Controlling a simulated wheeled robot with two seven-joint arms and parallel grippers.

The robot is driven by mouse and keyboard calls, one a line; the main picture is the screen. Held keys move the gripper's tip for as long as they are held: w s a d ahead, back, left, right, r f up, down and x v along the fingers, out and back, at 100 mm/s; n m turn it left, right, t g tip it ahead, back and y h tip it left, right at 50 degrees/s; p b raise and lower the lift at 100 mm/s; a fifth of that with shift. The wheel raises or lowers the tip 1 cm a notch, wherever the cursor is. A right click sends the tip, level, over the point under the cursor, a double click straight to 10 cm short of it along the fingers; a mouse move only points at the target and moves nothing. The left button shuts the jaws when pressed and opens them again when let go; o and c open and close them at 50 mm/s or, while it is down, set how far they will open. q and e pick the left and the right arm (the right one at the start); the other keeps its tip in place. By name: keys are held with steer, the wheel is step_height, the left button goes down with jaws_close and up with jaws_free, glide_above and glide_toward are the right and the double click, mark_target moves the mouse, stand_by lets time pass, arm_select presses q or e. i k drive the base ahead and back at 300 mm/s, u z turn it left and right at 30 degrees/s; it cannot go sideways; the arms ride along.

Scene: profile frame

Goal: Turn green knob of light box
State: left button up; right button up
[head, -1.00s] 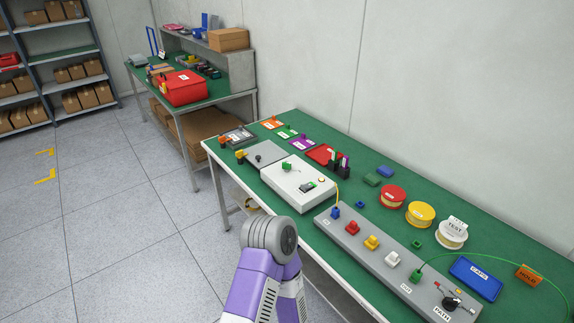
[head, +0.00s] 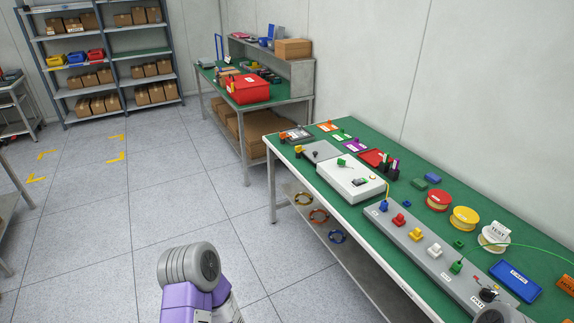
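The white light box (head: 350,179) sits on the green-topped bench at the right. A green knob (head: 342,162) is on its top face near the far left corner. My purple arm with a grey joint shows at the bottom centre, over the floor and apart from the bench. A grey part, probably my other arm, shows at the bottom right edge. Neither gripper is in view.
A grey strip (head: 420,252) with several coloured knobs lies along the bench front, right of the box. Spools (head: 465,217) and a blue tray (head: 515,281) lie behind it. A grey plate (head: 319,151) lies left of the box. Floor left of the bench is clear.

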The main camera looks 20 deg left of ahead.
mark_target(342, 163)
steer(key=u, duration=0.85)
steer(key=i, duration=2.3)
steer(key=z, duration=0.85)
